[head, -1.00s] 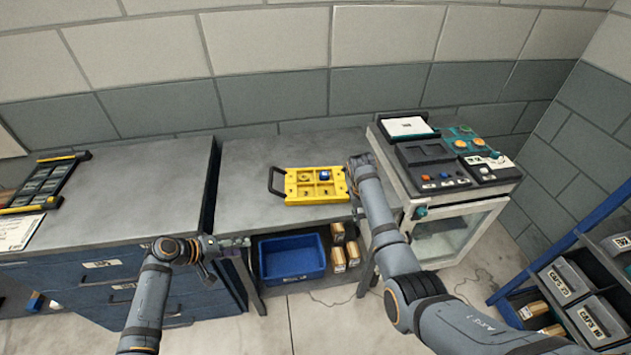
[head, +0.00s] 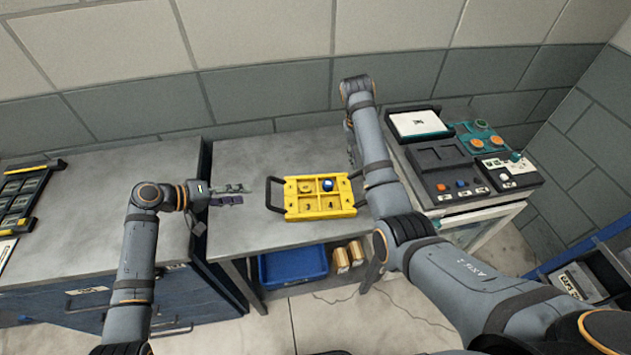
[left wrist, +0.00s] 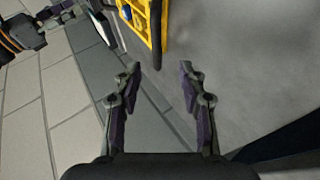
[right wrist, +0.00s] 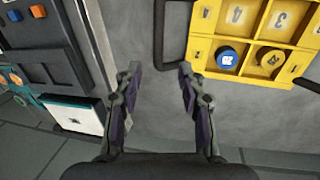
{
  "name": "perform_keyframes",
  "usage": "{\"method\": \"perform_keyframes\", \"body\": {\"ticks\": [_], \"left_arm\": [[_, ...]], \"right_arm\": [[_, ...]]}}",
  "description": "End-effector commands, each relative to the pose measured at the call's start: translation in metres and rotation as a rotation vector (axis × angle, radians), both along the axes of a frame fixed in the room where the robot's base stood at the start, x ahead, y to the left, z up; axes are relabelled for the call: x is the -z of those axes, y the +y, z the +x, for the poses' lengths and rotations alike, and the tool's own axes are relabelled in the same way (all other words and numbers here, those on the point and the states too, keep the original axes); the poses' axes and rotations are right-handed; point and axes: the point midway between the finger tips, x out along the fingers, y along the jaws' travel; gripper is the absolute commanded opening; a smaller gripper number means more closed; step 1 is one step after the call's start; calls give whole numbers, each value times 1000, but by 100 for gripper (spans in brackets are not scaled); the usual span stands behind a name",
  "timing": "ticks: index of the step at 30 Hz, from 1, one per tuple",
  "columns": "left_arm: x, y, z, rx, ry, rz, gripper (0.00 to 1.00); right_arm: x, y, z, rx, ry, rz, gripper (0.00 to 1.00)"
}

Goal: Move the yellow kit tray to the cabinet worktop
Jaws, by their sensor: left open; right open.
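The yellow kit tray (head: 320,211) lies flat on the grey bench (head: 246,237), with a black handle at each end. It holds a blue round piece (head: 327,184) and a yellow round piece; the front compartments look empty. The cabinet worktop (head: 100,190) is the grey top at left. My left gripper (head: 242,194) is open and empty, left of the tray's left handle; the left wrist view shows the tray (left wrist: 140,22) ahead. My right gripper (right wrist: 158,70) is open and empty, beside the right handle; my arm mostly hides it in the head view.
A machine (head: 465,170) with buttons stands right of the bench, close to my right arm. A black-framed rack (head: 22,200) lies at the worktop's far left. A blue bin (head: 293,266) sits under the bench. The middle of the worktop is clear.

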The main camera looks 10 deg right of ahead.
Motion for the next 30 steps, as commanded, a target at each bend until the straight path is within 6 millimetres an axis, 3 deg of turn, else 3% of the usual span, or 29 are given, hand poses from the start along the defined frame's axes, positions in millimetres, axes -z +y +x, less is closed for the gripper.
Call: {"method": "perform_keyframes", "body": {"ticks": [11, 24, 30], "left_arm": [[4, -6, 2, 0, 1, -3, 41], [43, -66, 27, 1, 4, -3, 41], [53, -80, 33, 0, 2, -1, 41]], "right_arm": [[7, -1, -1, 1, 3, -1, 40], [81, -17, -3, 1, 3, -1, 40], [100, -21, -2, 0, 1, 0, 40]]}}
